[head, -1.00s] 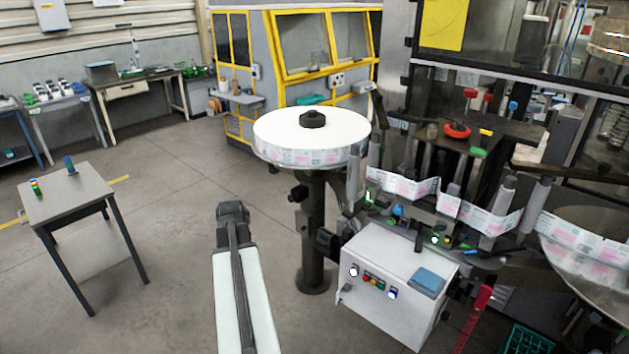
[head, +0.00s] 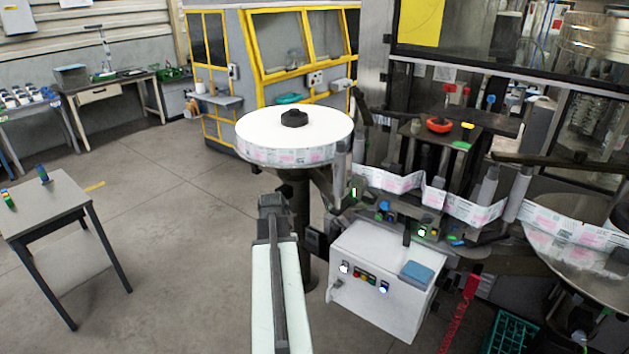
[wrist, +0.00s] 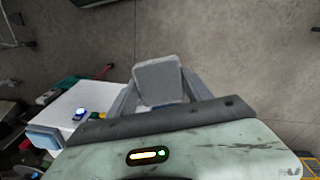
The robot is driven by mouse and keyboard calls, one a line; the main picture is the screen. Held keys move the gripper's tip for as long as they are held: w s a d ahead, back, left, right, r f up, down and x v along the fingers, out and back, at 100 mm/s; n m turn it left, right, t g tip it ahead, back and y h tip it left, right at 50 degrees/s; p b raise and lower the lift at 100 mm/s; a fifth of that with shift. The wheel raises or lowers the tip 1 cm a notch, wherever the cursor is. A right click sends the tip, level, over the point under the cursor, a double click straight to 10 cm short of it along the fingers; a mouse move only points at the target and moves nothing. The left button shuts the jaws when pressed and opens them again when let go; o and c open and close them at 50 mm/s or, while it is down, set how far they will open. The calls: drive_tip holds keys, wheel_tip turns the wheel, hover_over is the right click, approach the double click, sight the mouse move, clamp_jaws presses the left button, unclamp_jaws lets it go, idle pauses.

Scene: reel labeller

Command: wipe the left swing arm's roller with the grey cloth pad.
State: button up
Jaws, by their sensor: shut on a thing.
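In the wrist view my gripper (wrist: 158,92) is shut on the grey cloth pad (wrist: 158,80), which stands up between the fingers with bare floor behind it. In the head view my arm reaches forward left of the white cabinet, and neither pad nor jaws can be made out. Upright grey rollers line the label web there. One roller (head: 341,172) stands at the right edge of the white reel (head: 300,140); it seems to be the left swing arm's, but I cannot be sure. The wrist view shows no roller clearly, and the pad touches nothing visible there.
The white control cabinet (head: 385,285) with lit buttons and a blue block (head: 416,273) stands right of my arm. Two more rollers (head: 487,186) (head: 518,194) hold the web farther right. A small table (head: 50,210) stands left. Floor between table and reel is clear.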

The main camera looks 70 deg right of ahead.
drive_tip(key=s+d+r+n+g+h+b, duration=0.1)
drive_tip(key=s+d+r+g+h, duration=0.15)
drive_tip(key=d, duration=0.45)
drive_tip(key=s+d+r+n+g+h+b, duration=0.1)
drive_tip(key=s+d+r+g+h, duration=0.1)
drive_tip(key=s+d+g+h, duration=0.3)
drive_tip(key=w+d+r+n+t+h+b, duration=0.1)
drive_tip(key=w+d+r+n+t+h, duration=0.15)
drive_tip(key=d+r+h, duration=0.35)
drive_tip(key=w+d+r+n+t+h+b, duration=0.1)
drive_tip(key=w+d+r+n+h, duration=0.2)
drive_tip(key=r, duration=0.6)
drive_tip(key=s+d+m, duration=0.1)
drive_tip(key=d, duration=0.5)
drive_tip(key=shift+s+d, duration=0.15)
drive_tip(key=shift+s, duration=0.05)
drive_tip(key=shift+x, duration=0.95)
drive_tip(key=shift+f, duration=0.1)
